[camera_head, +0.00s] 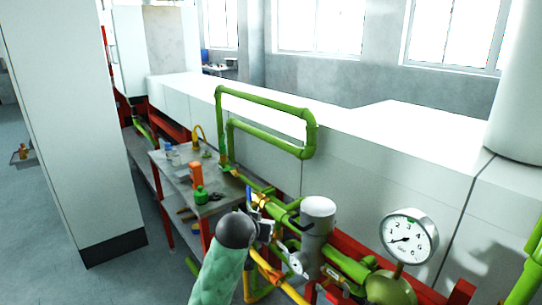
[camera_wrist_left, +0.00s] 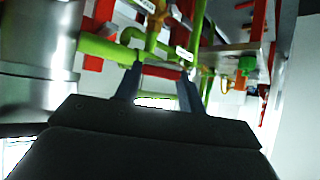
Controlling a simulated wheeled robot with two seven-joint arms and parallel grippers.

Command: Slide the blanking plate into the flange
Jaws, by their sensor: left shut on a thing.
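My left gripper (camera_head: 268,229) is at the pipe run, just left of the grey cylinder (camera_head: 318,212). My own wrist hides part of it in the head view. In the left wrist view its two dark fingers (camera_wrist_left: 160,76) reach toward the green pipework (camera_wrist_left: 107,48). They are shut on a thin thing whose outline is unclear; I cannot tell for sure that it is the blanking plate. The flange is not clearly distinguishable among the green pipe and yellow parts (camera_head: 258,200) by the gripper. I cannot tell whether plate and flange touch. My right gripper is not in view.
A round pressure gauge (camera_head: 409,236) stands to the right of the cylinder. A work table (camera_head: 178,168) with bottles and an orange item (camera_head: 196,174) is behind, to the left. A green pipe loop (camera_head: 268,100) rises before the long white housing (camera_head: 350,145). Open floor lies at left.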

